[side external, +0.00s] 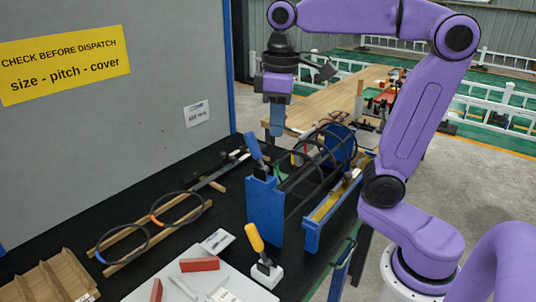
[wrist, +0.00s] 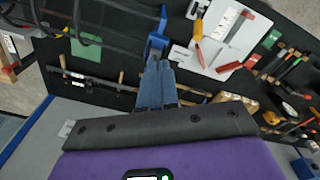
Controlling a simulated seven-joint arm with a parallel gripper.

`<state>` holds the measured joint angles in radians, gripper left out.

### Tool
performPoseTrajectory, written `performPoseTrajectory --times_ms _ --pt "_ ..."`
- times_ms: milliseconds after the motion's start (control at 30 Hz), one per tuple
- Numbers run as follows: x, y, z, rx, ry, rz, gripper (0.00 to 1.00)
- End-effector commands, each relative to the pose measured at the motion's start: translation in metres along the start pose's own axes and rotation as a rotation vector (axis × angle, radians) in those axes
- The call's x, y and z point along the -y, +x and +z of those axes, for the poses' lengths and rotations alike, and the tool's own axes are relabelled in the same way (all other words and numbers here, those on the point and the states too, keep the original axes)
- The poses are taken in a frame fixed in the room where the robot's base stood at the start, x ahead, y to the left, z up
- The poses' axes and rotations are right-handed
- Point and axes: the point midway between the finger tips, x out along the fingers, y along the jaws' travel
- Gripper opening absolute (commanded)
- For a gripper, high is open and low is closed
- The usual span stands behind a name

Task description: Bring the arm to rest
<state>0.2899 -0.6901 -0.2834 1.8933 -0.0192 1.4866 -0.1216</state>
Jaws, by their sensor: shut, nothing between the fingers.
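My gripper (side external: 277,132) hangs above the bench with its blue fingers pointing down and together. The fingers show in the wrist view too (wrist: 157,70), shut and empty. Below and to the right in the side view, the rebar cage (side external: 318,165) of dark rods and hoops sits in a blue stand (side external: 265,210). The gripper is apart from the cage and stand. A tool with a blue handle (side external: 254,148) stands upright, slightly tilted, at the stand's near end, below the fingertips.
A yellow-handled tool (side external: 255,238) stands in a white holder near a white board (side external: 205,284) with red blocks. A grey panel (side external: 110,120) rises behind the bench. The air around the gripper looks clear.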

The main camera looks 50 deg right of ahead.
Motion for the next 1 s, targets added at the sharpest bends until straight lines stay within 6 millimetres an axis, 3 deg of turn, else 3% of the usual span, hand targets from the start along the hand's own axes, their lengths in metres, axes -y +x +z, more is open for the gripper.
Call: performPoseTrajectory --times_ms 467,767,1000 --pt "0.003 0.002 0.002 0.002 -0.017 -0.002 0.00" --pt "0.031 0.042 0.023 0.003 -0.164 -0.015 0.00" --pt "0.057 0.078 0.055 0.005 -0.300 -0.026 0.00"
